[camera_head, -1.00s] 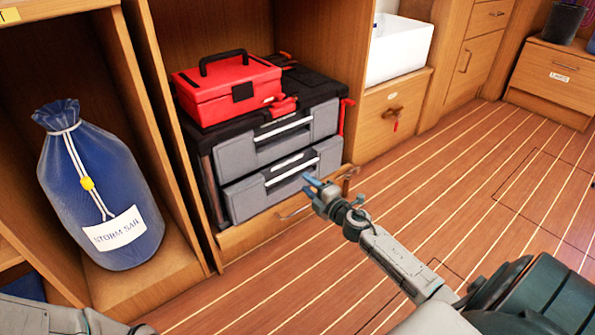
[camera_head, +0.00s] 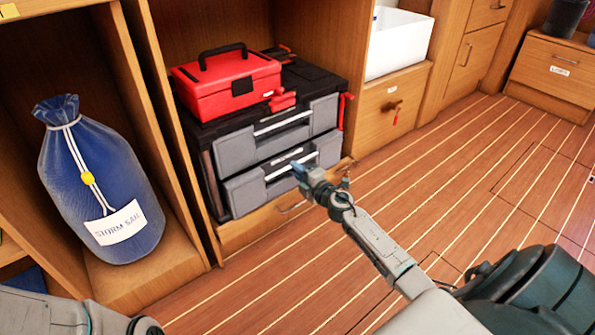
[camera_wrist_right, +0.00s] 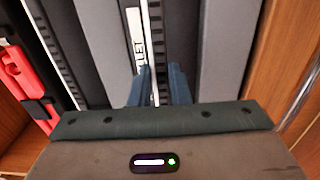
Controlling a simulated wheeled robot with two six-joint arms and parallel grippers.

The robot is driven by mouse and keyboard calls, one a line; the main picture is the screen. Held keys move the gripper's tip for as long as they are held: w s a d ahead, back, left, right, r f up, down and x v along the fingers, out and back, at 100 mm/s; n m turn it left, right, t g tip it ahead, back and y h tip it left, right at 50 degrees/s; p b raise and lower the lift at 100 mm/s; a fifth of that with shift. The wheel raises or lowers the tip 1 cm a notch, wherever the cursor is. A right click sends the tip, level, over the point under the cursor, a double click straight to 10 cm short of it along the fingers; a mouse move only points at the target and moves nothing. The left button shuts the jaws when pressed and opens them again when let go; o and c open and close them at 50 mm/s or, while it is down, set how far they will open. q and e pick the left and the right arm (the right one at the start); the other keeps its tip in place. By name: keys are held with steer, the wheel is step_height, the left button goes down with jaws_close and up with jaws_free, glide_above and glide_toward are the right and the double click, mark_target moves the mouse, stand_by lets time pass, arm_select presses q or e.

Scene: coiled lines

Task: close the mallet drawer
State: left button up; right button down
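The grey and black tool chest (camera_head: 205,160) stands in a wooden bay with two grey drawers. The lower drawer (camera_head: 243,193) seems to stand slightly proud of the upper drawer (camera_head: 236,151); how far is hard to tell. In the right wrist view, a white label (camera_wrist_right: 138,48) ends in "LLET", with its start hidden. My right gripper (camera_head: 300,172) is at the lower drawer's front, near its handle. Its blue fingers (camera_wrist_right: 161,82) are apart, with a striped strip visible between them; contact is unclear. My left arm shows at the lower left; its gripper is out of view.
A red toolbox (camera_head: 226,85) sits on the chest. A wooden drawer with a bar handle (camera_head: 291,208) lies below it. A blue storm sail bag (camera_head: 98,180) stands at the left. Another wooden drawer (camera_head: 392,110) has a key. The plank floor (camera_head: 440,200) is clear at the right.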

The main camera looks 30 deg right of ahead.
steer(key=shift+w+a, duration=0.15)
steer(key=shift+w, duration=1.85)
steer(key=shift+r, duration=0.1)
steer(key=c, duration=1.4)
jaws_free()
steer(key=shift+w, duration=0.15)
steer(key=shift+o, duration=0.2)
